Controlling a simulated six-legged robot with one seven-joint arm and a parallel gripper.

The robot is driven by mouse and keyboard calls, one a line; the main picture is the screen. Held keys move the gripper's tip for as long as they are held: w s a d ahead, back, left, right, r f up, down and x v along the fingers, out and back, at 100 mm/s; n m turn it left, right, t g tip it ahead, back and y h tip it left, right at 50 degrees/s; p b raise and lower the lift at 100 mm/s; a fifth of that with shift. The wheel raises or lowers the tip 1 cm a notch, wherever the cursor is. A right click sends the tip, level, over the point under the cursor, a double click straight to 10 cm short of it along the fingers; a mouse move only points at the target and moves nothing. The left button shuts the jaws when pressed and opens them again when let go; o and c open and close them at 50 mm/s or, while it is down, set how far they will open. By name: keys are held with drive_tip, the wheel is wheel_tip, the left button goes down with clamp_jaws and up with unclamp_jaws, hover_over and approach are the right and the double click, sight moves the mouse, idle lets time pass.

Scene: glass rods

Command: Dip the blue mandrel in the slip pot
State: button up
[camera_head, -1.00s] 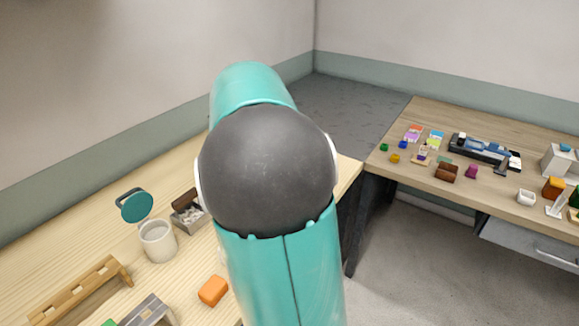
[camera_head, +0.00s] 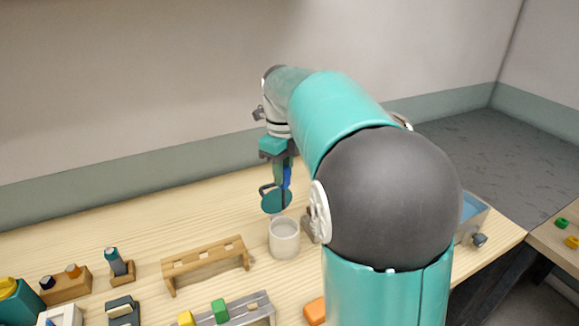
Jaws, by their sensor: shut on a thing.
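The slip pot (camera_head: 285,240) is a pale grey cup standing upright on the wooden table, at the middle of the view. A teal disc (camera_head: 274,202), which looks like its lid, stands raised at its back left. My gripper (camera_head: 282,166) is above and behind the pot, pointing down, and is shut on the blue mandrel (camera_head: 287,177). The blue part shows just under the jaws, in front of the teal disc. The mandrel's lower end is hard to make out, and I cannot tell whether it is inside the pot's mouth.
A wooden rack (camera_head: 205,262) stands left of the pot. A grey rail with a green block (camera_head: 220,311) and a yellow block (camera_head: 186,319) is in front. An orange block (camera_head: 315,311) lies near my arm. Small wooden holders stand at the left. Bare table lies behind the rack.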

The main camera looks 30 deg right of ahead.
sight(284, 208)
drive_tip(key=shift+f, duration=7.1)
drive_tip(key=shift+r, duration=5.5)
